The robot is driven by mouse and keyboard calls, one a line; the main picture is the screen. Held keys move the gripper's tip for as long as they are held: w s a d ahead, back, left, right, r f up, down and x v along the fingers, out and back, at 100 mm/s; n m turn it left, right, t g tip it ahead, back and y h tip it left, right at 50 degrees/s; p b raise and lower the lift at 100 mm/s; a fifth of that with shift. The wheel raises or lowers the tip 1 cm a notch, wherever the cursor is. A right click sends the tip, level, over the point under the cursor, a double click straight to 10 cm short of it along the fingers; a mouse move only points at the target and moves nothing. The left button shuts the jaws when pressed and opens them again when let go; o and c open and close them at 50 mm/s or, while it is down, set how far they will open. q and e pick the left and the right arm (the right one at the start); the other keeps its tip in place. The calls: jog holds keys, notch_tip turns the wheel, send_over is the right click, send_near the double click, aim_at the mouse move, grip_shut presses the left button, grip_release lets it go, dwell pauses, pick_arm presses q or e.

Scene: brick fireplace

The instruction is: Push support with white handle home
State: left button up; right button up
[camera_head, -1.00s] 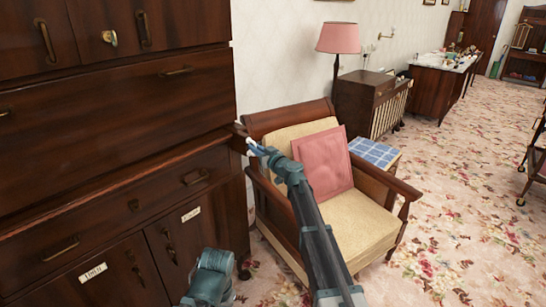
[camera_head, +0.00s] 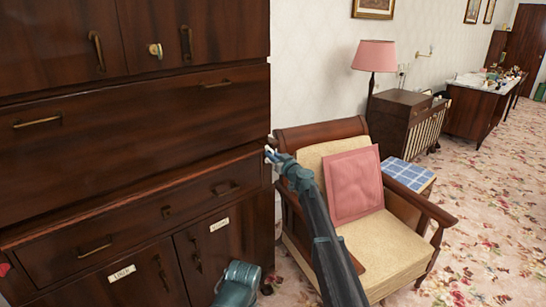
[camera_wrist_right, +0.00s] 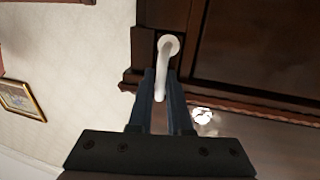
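The support (camera_wrist_right: 168,22) is a dark wood piece at the right edge of the brown cabinet. Its white handle (camera_wrist_right: 167,62) sticks out toward me in the right wrist view. My right gripper (camera_wrist_right: 161,76) has its two dark fingers on either side of the handle, with almost no gap, and looks shut on it. In the head view the right gripper (camera_head: 273,155) is at the cabinet's right edge, where it hides much of the support and handle.
The cabinet (camera_head: 140,135) fills the left, with brass-handled drawers and doors. An armchair (camera_head: 385,250) with a pink cushion (camera_head: 354,184) stands right of it, below my right arm. A pink lamp (camera_head: 374,56) and low cabinet (camera_head: 400,120) are behind. Open carpet (camera_head: 490,220) lies at right.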

jog(key=o, duration=0.3)
jog(key=shift+a, duration=0.1)
jog(key=shift+a, duration=0.1)
jog(key=shift+s, duration=0.1)
jog(key=shift+s, duration=0.2)
jog(key=w+d+v, duration=0.1)
jog(key=d+v, duration=0.1)
jog(key=v, duration=1.3)
jog(key=w+d+v, duration=0.1)
jog(key=d+v, duration=0.2)
jog(key=v, duration=1.2)
jog(key=shift+w, duration=0.35)
